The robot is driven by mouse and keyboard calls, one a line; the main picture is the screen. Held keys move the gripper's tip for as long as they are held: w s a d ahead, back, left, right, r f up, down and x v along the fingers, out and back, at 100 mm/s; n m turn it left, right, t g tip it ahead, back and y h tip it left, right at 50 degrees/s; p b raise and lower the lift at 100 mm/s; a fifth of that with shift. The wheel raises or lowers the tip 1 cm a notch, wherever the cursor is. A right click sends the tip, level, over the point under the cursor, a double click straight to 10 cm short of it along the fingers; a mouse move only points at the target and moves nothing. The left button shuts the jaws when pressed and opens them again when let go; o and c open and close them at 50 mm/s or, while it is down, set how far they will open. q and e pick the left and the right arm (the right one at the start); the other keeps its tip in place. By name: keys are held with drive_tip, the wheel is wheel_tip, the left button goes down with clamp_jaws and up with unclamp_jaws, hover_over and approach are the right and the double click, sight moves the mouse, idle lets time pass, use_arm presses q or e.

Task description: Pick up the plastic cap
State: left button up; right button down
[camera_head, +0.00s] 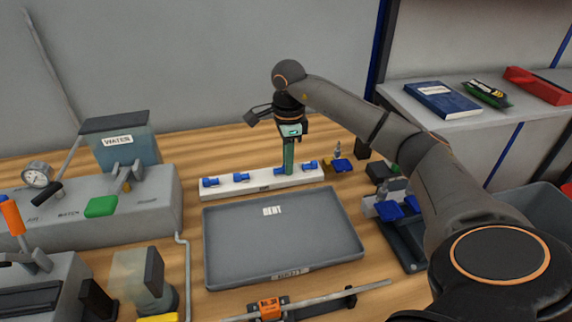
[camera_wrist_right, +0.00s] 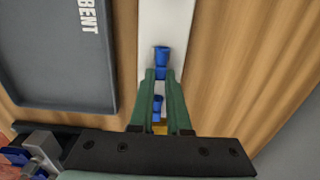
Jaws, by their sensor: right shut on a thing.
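Several blue plastic caps sit in a row on a white strip (camera_head: 262,185) behind the grey tray. My right gripper (camera_head: 287,170) reaches down to the strip from above, its green fingers at one blue cap (camera_head: 278,172). In the right wrist view the two fingertips (camera_wrist_right: 161,74) are closed around a blue cap (camera_wrist_right: 161,54), which is still at the strip; whether it is lifted at all I cannot tell. Another blue cap (camera_wrist_right: 158,104) shows between the fingers, farther back. One more cap (camera_head: 310,166) stands to the right of the gripper. My left gripper is not in view.
A grey tray (camera_head: 283,240) marked BENT lies in front of the strip. A water tank (camera_head: 122,148) and grey console stand at left. Small blue-handled fittings (camera_head: 342,164) are to the right. A shelf with a blue book (camera_head: 442,100) is at upper right.

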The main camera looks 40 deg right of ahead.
wheel_tip(320, 180, up, 3)
drive_tip(key=shift+w, duration=0.1)
drive_tip(key=s+a+r+p, duration=0.2)
drive_tip(key=s+a+r, duration=0.5)
drive_tip(key=a+r, duration=0.3)
drive_tip(key=shift+s+a, duration=0.15)
drive_tip(key=shift+a, duration=0.9)
drive_tip(key=c, duration=1.4)
unclamp_jaws()
clamp_jaws()
drive_tip(key=shift+f, duration=0.1)
